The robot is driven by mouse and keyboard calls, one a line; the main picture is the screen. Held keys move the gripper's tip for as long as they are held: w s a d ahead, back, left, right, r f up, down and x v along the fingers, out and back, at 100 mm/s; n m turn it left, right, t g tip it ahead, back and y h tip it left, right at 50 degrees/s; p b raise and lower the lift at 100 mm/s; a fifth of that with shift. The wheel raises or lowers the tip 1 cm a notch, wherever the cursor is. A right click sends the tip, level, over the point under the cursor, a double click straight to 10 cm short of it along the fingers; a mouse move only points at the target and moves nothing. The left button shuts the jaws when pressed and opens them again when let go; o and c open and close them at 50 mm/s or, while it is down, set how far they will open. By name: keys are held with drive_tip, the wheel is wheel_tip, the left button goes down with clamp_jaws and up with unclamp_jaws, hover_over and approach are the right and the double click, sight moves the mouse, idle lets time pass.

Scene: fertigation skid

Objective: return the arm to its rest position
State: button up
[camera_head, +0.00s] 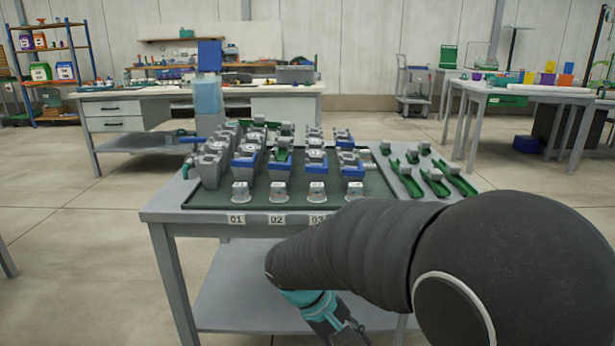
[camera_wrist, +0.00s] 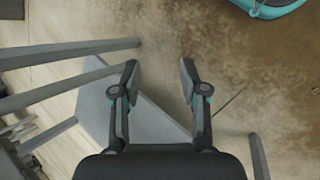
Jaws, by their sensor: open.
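My arm crosses the lower right of the head view, with its dark wrist bent downward in front of the skid table (camera_head: 155,212). My gripper (camera_head: 350,335) hangs low at the bottom edge of that view, partly cut off. In the wrist view my gripper (camera_wrist: 158,80) shows both fingers spread apart with nothing between them. Beyond the fingers are the grey lower shelf (camera_wrist: 155,130) of the table and bare floor. The gripper appears apart from both.
The table carries a green tray (camera_head: 215,205) with several grey and blue fittings, and green channel parts (camera_head: 435,180) at its right. Table legs (camera_wrist: 70,50) show at left in the wrist view. Other benches (camera_head: 120,105) stand farther back. Open floor (camera_head: 90,250) lies to the left.

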drive_tip(key=s+d+r+m+t+y+p, duration=0.1)
drive_tip(key=s+d+r+m+t+y, duration=0.5)
drive_tip(key=s+r, duration=0.6)
drive_tip(key=shift+s+d+r, duration=0.25)
drive_tip(key=shift+d, duration=0.4)
drive_tip(key=shift+c, duration=0.2)
idle(0.9)
